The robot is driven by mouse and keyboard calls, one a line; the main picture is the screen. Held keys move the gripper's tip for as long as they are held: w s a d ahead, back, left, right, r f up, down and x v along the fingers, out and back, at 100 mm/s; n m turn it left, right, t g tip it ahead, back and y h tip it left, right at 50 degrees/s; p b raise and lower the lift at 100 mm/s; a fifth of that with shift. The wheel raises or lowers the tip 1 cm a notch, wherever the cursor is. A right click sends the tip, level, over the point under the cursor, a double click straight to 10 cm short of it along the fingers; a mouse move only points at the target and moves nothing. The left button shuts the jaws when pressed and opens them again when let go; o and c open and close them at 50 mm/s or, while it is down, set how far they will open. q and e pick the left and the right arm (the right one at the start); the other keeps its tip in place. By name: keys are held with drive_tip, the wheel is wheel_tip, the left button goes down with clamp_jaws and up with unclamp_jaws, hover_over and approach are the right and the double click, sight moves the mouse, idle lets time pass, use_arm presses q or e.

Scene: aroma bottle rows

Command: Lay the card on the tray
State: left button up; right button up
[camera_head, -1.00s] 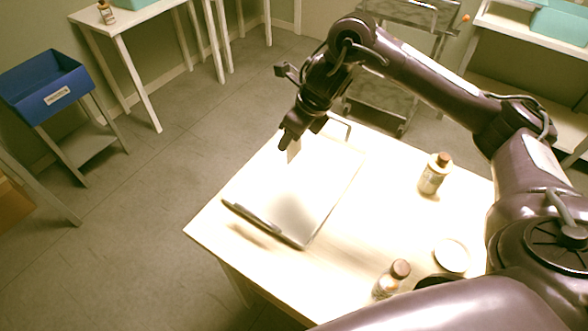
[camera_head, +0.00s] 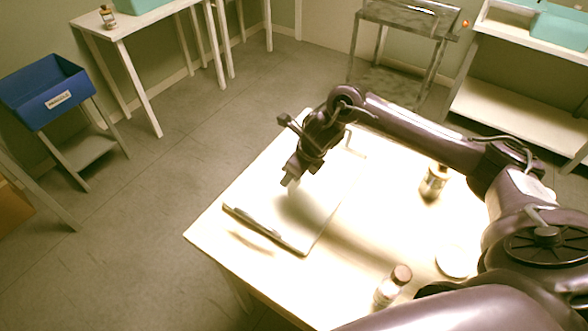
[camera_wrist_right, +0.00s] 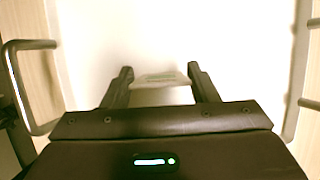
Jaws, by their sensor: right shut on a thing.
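The white tray (camera_head: 312,226) lies on the table, with a dark bar handle along its near end and a thin wire handle at its far end. In the right wrist view the tray (camera_wrist_right: 225,30) fills most of the picture, with a handle on each side. My right gripper (camera_head: 290,181) is over the tray. In the wrist view it (camera_wrist_right: 160,78) is shut on the card (camera_wrist_right: 160,80), a thin pale piece between the fingertips. Glare hides whether the card touches the tray. My left gripper is not in view.
A bottle (camera_head: 433,182) stands on the table right of the tray, and another bottle (camera_head: 392,286) stands near the front edge. A round white dish (camera_head: 453,261) is between them and my arm. A blue bin (camera_head: 50,92) stands off to the left.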

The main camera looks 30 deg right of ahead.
drive_tip(key=o, duration=0.9)
drive_tip(key=shift+f, duration=0.1)
drive_tip(key=v, duration=1.2)
